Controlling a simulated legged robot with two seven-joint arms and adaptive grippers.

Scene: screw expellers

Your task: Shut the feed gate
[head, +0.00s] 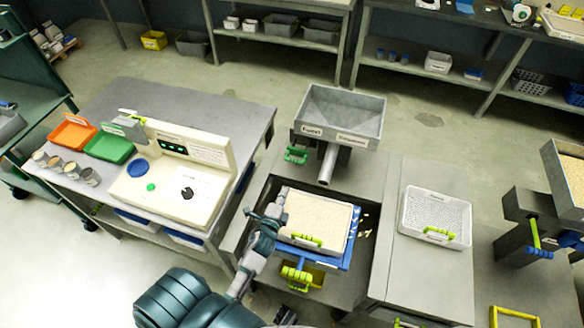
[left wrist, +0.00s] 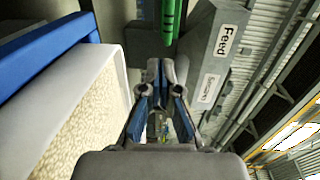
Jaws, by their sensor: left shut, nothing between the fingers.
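The feed hopper (head: 340,112) is a grey open bin above the press, with a sloping spout (head: 328,163) under it. A green gate handle (head: 296,155) sticks out at its lower left. In the left wrist view the green handle (left wrist: 171,18) shows at the top, beyond my fingertips, beside the grey hopper body (left wrist: 212,70) labelled "Feed". My left gripper (head: 278,205) is shut and empty, below the handle and beside the tray, apart from the handle. How far the gate stands open I cannot tell.
A white tray of pale grain (head: 318,215) sits on a blue frame (head: 343,253) below the spout, close to my left gripper. A control panel (head: 165,185) stands on the left table.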

